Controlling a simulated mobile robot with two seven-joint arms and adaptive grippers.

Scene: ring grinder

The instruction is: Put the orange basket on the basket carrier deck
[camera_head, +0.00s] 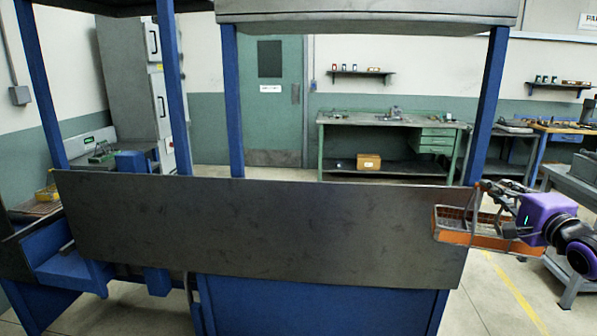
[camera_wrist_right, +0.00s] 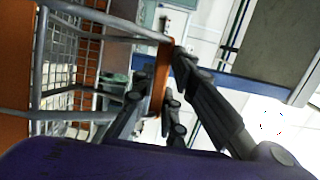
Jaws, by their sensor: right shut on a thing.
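The orange basket (camera_head: 482,240) is at the right end of the dark front panel, held up in the air. It has orange walls and a grey wire mesh side. My right gripper (camera_head: 506,208) is shut on the basket's right end. In the right wrist view, the fingers of the gripper (camera_wrist_right: 160,95) close around an orange wall of the basket (camera_wrist_right: 161,62), with the wire mesh to the left. My left gripper is not in view. I cannot tell which surface is the basket carrier deck.
A wide dark panel (camera_head: 250,225) on a blue frame with upright posts (camera_head: 232,110) fills the middle. A blue post (camera_head: 487,105) stands just behind the basket. A grey cart (camera_head: 577,190) stands at the right. A green workbench (camera_head: 385,122) is at the back.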

